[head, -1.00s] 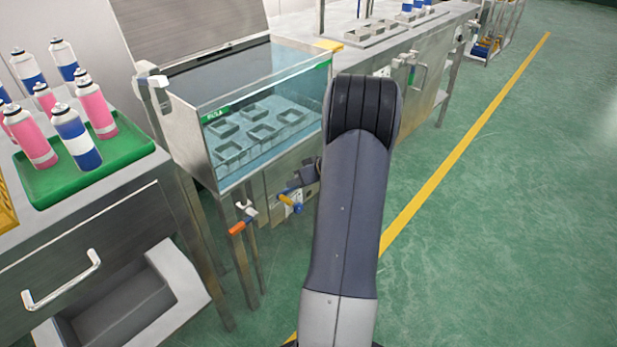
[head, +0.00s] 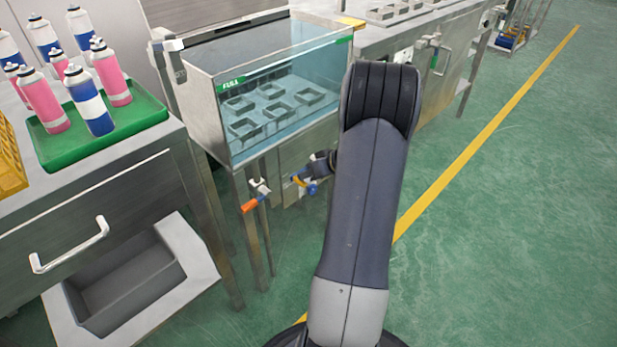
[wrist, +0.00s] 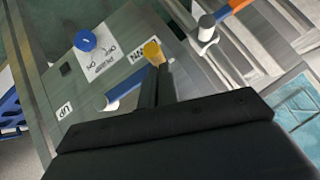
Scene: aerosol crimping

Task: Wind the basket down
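The basket (head: 272,103) is a grey frame with several square holders, seen through the clear wall of the water tank (head: 195,110). On the tank stand's front, a blue crank arm (wrist: 125,84) ends in a yellow knob (wrist: 153,50); the head view also shows this yellow knob (head: 297,181). My gripper (wrist: 157,72) has its dark fingertips right at the knob, the fingers close together. The head view shows my gripper (head: 322,163) small beside the crank, partly behind my arm. Whether the fingers clamp the knob is unclear.
An orange-handled valve (head: 252,205) sticks out left of the crank. A blue round knob (wrist: 85,40) sits on the labelled panel. A green tray (head: 150,108) of cans stands on the left bench. Open floor (head: 530,220) lies to the right.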

